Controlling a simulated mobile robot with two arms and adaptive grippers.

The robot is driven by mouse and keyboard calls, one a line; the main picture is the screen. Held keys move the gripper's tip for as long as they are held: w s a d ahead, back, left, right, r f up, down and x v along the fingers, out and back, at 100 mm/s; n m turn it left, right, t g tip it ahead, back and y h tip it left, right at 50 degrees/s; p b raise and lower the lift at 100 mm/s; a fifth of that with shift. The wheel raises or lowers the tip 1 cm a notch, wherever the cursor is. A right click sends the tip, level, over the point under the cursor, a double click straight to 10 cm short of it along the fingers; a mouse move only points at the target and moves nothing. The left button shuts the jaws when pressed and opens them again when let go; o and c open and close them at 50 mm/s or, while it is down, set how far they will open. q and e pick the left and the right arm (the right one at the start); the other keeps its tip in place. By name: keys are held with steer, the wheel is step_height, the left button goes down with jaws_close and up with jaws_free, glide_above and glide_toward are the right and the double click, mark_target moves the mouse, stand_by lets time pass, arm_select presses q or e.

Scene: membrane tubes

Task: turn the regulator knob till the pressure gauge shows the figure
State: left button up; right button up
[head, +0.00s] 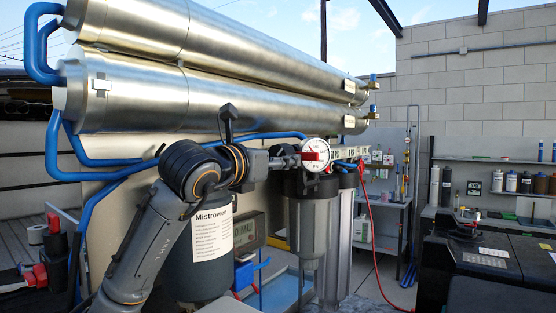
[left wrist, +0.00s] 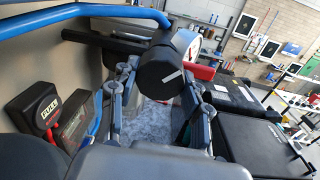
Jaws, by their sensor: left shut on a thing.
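The black regulator knob (left wrist: 158,70) has a white mark line on its end and sits between the two fingers of my left gripper (left wrist: 162,84) in the left wrist view. The fingers are shut on it, one on each side. In the head view my left gripper (head: 286,160) reaches right to the regulator, and the knob is mostly hidden there. The round white pressure gauge (head: 321,147) with a red part at its left stands just right of the gripper. Its figures are too small to read. My right gripper is not in view.
Two large steel membrane tubes (head: 230,50) run above my arm, with blue hoses (head: 85,205) at the left. Grey filter housings (head: 313,215) hang below the gauge. A labelled dark tank (head: 182,255) stands behind my arm. A red cable (head: 369,225) hangs at the right.

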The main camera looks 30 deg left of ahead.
arm_select(q)
steer(key=m+b, duration=0.1)
steer(key=m, duration=0.1)
steer(key=shift+a+m, duration=0.1)
steer(key=shift+m, duration=0.2)
steer(key=shift+r+m+b, duration=0.1)
steer(key=shift+m+b, duration=0.3)
steer(key=shift+m, duration=1.1)
steer(key=o, duration=1.1)
steer(key=shift+o, duration=0.2)
steer(key=shift+s, duration=0.1)
